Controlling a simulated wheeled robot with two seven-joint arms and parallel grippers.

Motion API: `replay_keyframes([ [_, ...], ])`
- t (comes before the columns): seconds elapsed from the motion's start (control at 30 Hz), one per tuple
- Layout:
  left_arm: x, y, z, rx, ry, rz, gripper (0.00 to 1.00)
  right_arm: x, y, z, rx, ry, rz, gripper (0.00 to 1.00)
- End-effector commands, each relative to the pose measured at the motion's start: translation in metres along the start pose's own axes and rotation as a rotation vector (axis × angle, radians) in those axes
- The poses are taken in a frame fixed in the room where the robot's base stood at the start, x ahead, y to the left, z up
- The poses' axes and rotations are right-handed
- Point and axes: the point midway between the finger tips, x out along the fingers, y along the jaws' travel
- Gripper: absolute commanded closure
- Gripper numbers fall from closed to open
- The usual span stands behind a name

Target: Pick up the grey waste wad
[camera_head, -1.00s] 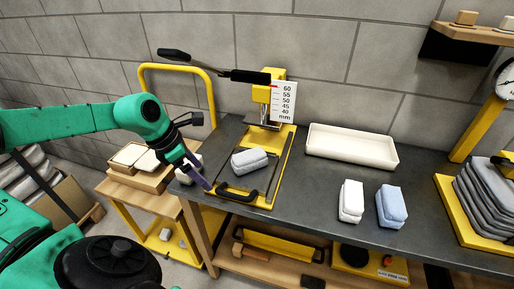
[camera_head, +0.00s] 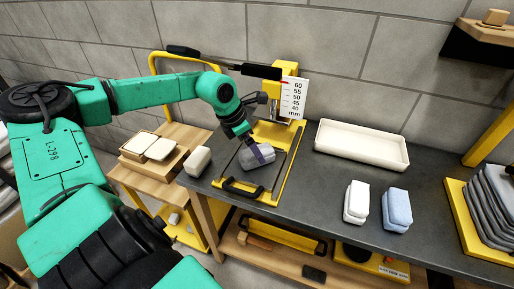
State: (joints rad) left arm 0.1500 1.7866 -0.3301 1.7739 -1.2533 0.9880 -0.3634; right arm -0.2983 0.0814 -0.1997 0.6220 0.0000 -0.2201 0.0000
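The grey waste wad (camera_head: 250,161) lies on the bed of the yellow press (camera_head: 289,150), under the press's black lever. My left gripper (camera_head: 261,156) has come down on it from above, with one purple finger lying across its face. The other finger is mostly hidden, so I cannot tell whether the fingers are closed on the wad or only around it. The wad appears to rest on the bed. My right gripper is not in view.
A whitish wad (camera_head: 197,161) sits at the bench's left end. A white wad (camera_head: 356,202) and a blue one (camera_head: 397,209) stand at the right. A cream tray (camera_head: 361,146) lies behind them. A yellow-based stack of grey pads (camera_head: 496,208) is at far right.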

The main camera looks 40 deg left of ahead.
Motion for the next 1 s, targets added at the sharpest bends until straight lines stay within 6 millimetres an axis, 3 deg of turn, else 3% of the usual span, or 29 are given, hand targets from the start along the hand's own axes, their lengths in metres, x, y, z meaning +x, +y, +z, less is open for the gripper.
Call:
replay_keyframes([
  [0.1, 0.017, 0.001, -0.002, -0.003, 0.006, 0.0, 0.0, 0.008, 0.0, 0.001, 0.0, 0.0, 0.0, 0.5],
  [0.27, 0.03, 0.001, -0.001, -0.002, 0.003, 0.001, 0.0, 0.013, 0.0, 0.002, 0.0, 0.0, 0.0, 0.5],
  [1.0, 0.034, 0.0, 0.0, 0.0, -0.001, 0.001, 0.0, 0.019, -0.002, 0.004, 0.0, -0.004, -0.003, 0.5],
])
